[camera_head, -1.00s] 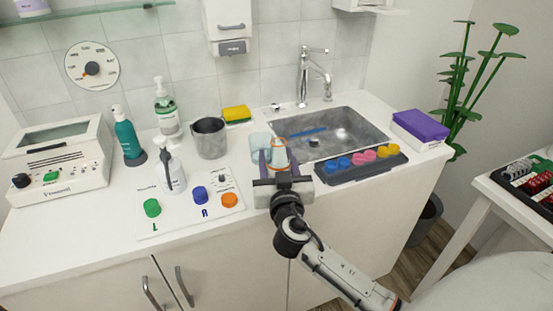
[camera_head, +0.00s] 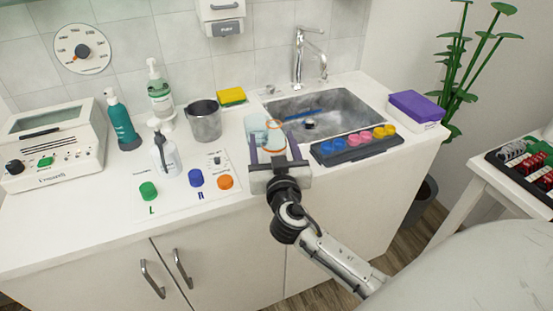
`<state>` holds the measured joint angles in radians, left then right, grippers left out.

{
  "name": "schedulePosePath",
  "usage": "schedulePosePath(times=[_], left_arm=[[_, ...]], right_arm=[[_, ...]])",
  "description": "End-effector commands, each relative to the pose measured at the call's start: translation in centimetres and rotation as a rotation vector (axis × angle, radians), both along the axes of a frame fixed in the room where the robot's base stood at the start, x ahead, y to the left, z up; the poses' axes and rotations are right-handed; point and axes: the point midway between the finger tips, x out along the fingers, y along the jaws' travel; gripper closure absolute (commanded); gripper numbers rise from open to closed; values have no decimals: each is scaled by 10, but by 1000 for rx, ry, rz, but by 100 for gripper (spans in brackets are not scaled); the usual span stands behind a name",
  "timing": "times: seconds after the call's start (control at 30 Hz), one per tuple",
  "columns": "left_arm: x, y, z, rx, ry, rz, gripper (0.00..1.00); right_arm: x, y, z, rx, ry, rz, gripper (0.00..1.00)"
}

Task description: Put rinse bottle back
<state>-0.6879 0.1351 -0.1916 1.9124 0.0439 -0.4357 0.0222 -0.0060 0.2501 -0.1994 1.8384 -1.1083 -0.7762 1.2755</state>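A clear container with an orange band (camera_head: 276,138) stands at the near left corner of the sink. My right gripper (camera_head: 274,144) points at it, with fingers apart on either side and gaps visible, so it looks open. Whether a finger touches it is unclear. A pale blue clear cup (camera_head: 256,130) is just behind and left. Which item is the rinse bottle is not certain. A white bottle with a dark nozzle (camera_head: 164,156), a teal bottle (camera_head: 122,124) on a dark base and a green-labelled pump bottle (camera_head: 160,96) stand to the left. My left gripper is out of view.
A grey metal beaker (camera_head: 205,122) and a yellow-green sponge (camera_head: 231,96) are left of the sink (camera_head: 343,117). A dark tray of coloured pots (camera_head: 355,152) lies along its front.

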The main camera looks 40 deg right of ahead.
Motion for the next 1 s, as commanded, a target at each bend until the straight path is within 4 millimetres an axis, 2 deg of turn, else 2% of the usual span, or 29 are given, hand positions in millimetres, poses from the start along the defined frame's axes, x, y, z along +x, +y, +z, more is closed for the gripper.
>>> schedulePosePath(times=[0.03, 0.3, 0.5, 0.67, 1.0], left_arm=[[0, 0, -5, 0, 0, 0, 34], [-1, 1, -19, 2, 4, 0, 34], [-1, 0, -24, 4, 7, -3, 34], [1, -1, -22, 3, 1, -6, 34], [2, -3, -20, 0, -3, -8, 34]], right_arm=[[-10, 5, -5, 6, 2, 0, 37], [-62, 34, -5, 7, 2, 0, 37], [-87, 47, -3, 2, 2, -1, 37], [-94, 50, -1, 3, 1, -2, 37], [-94, 50, -1, 1, 0, -2, 37]])
